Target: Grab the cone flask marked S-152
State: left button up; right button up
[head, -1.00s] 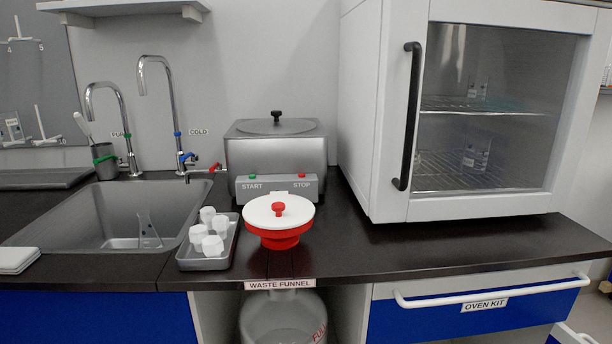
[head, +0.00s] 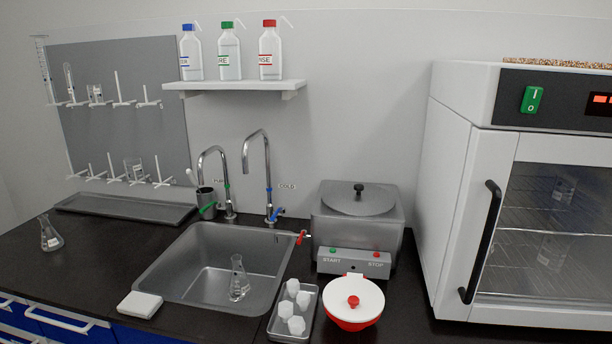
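Two clear glass cone flasks show in the head view. One flask (head: 50,234) stands upright on the dark counter at the far left. It bears a small white label that is too small to read. The other flask (head: 238,279) stands in the sink basin, and its marking cannot be read either. I cannot tell which one is S-152. Some glassware also shows dimly behind the oven's glass door, its shapes unclear. Neither of my grippers is in the picture.
A grey sink (head: 165,270) is set in the dark counter. A white oven (head: 449,190) fills the right. A drying rack (head: 122,112) hangs at left.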

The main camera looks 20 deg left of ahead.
aim_at(51, 240)
jog(key=u, duration=1.9)
jog(key=i+j+z, duration=0.25)
jog(key=i+j, duration=0.25)
jog(key=i, duration=0.05)
